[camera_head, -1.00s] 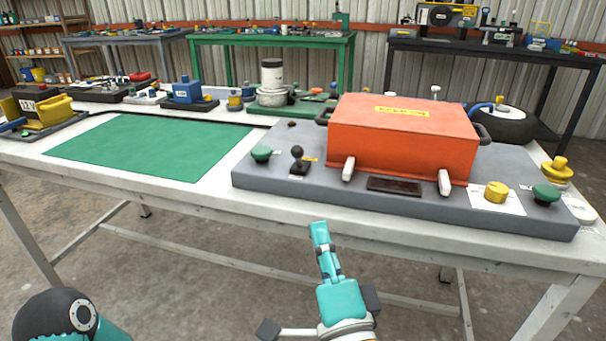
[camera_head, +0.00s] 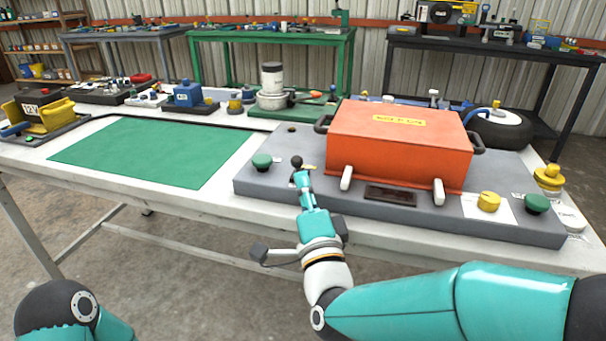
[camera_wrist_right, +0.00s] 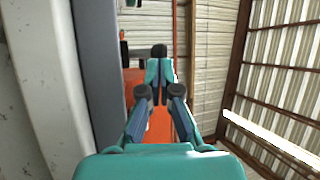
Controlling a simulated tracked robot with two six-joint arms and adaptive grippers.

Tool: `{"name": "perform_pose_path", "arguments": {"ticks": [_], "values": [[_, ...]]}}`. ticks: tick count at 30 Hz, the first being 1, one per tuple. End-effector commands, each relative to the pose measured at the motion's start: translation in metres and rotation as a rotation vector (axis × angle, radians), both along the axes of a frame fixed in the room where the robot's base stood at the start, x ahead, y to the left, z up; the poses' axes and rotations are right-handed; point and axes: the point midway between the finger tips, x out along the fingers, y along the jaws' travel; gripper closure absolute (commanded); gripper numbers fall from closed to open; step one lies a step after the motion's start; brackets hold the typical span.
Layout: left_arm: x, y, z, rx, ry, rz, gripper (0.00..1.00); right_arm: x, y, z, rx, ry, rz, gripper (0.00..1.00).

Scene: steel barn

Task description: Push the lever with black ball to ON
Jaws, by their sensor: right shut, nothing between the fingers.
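The lever's black ball (camera_head: 297,161) stands at the left part of the grey panel (camera_head: 275,188), left of the orange box. My right gripper (camera_head: 301,177) is shut and empty, with its fingertips just in front of the ball, on the near side. It hides the lever's shaft and most of its base. In the right wrist view the black ball (camera_wrist_right: 159,50) shows just beyond the shut fingertips (camera_wrist_right: 160,72). I cannot tell whether they touch. No readable ON mark shows. My left gripper is out of view.
The orange box (camera_head: 395,145) with two white latches stands close to the right of the lever. A green knob (camera_head: 262,162) sits just left of it. A yellow knob (camera_head: 489,201) and another green knob (camera_head: 537,204) are at the panel's right. The green mat (camera_head: 150,150) is bare.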

Motion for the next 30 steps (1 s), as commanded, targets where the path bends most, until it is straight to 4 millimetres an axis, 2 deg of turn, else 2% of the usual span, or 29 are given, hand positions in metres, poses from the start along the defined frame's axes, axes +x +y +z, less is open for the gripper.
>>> {"name": "perform_pose_path", "arguments": {"ticks": [6,30], "values": [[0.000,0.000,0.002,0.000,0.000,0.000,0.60,0.015,0.003,0.005,0.000,0.000,0.000,1.00],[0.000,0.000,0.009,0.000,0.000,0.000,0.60,0.018,0.004,0.009,0.019,0.056,0.003,1.00]]}}
